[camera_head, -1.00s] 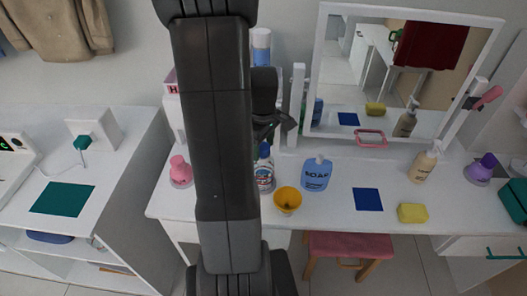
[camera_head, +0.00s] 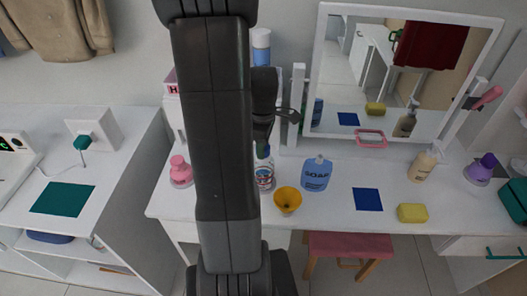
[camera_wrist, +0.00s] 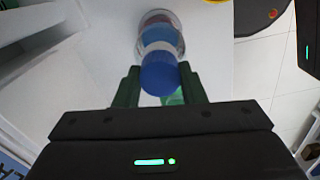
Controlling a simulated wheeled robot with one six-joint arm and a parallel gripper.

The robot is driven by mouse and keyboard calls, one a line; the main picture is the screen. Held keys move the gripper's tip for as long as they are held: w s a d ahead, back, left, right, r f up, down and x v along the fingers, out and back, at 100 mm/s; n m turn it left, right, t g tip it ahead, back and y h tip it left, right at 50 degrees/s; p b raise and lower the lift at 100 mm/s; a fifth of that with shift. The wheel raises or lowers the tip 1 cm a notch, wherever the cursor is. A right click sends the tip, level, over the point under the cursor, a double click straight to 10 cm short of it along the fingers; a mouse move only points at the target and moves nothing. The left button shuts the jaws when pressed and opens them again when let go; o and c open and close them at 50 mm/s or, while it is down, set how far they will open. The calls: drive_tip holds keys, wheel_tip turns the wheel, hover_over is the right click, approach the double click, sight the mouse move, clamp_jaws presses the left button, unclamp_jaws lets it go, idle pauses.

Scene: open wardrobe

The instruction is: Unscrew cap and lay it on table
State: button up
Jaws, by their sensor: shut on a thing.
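A clear bottle (camera_head: 265,175) with a coloured label stands upright on the white dressing table (camera_head: 330,210), partly behind my arm. In the wrist view the same bottle (camera_wrist: 160,38) lies just beyond a blue cap (camera_wrist: 159,76). My gripper (camera_wrist: 160,88) is shut on the blue cap, one dark green finger on each side. The cap still lines up with the bottle's neck; I cannot tell whether its thread is loose. In the head view my gripper (camera_head: 263,136) is over the bottle's top and hides most of the cap.
A yellow funnel (camera_head: 287,199) and a blue soap bottle (camera_head: 316,174) stand close on the right. A pink bottle (camera_head: 180,173) is on the left. A blue mat (camera_head: 367,199) and a yellow sponge (camera_head: 412,213) lie farther right, with bare tabletop around them. A mirror (camera_head: 395,85) stands behind.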

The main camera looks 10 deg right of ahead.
drive_tip(key=shift+n, duration=1.1)
clamp_jaws()
drive_tip(key=n, duration=1.1)
drive_tip(key=shift+o, duration=2.4)
unclamp_jaws()
drive_tip(key=c, duration=0.5)
drive_tip(key=n, duration=0.4)
drive_tip(key=shift+n, duration=0.3)
clamp_jaws()
